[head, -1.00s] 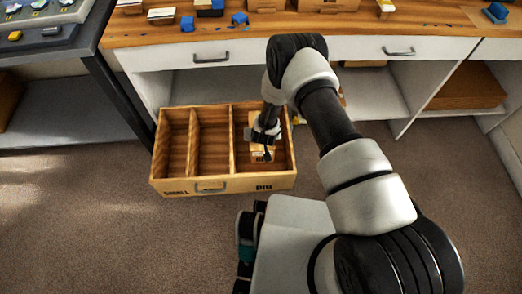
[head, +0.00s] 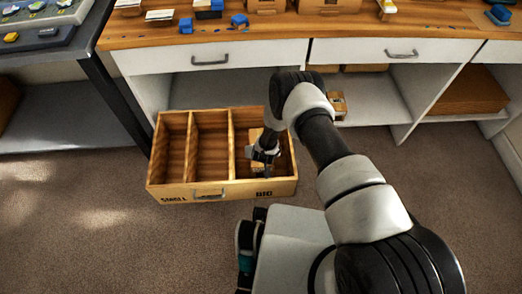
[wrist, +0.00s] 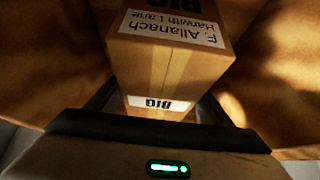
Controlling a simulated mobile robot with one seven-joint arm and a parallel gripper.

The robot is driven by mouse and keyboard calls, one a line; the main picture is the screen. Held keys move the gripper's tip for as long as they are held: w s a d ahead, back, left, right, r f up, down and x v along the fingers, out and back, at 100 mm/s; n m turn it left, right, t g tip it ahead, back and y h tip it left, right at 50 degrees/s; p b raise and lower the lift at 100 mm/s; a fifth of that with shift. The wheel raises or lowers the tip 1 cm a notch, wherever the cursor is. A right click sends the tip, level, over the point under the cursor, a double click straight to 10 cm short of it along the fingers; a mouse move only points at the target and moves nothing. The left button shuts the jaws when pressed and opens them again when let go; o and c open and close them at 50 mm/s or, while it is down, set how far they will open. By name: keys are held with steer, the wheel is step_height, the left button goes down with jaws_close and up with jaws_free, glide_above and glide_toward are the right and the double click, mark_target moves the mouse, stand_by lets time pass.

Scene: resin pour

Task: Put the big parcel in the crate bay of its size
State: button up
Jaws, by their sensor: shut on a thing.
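The big parcel (wrist: 170,62) is a brown cardboard box with a white label reading "F. Allanach" and "BIG" marks. It fills the middle of the wrist view. My gripper (head: 263,157) is shut on it, with one finger on each side. The wooden crate (head: 230,190) stands on the floor, its front marked SMALL at the left and BIG at the right. In the head view the parcel (head: 256,136) is inside the right, BIG bay, partly hidden by my gripper. I cannot tell whether it touches the bay floor. The left and middle bays look empty.
Behind the crate stands a workbench (head: 270,52) with white drawers and open shelves. A small box (head: 337,104) sits on a shelf right of my arm. A dark-framed table (head: 95,70) is at the left. Carpet is clear left of the crate.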

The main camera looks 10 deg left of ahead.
steer(key=o, duration=1.7)
steer(key=shift+f, duration=0.15)
steer(key=shift+o, duration=0.2)
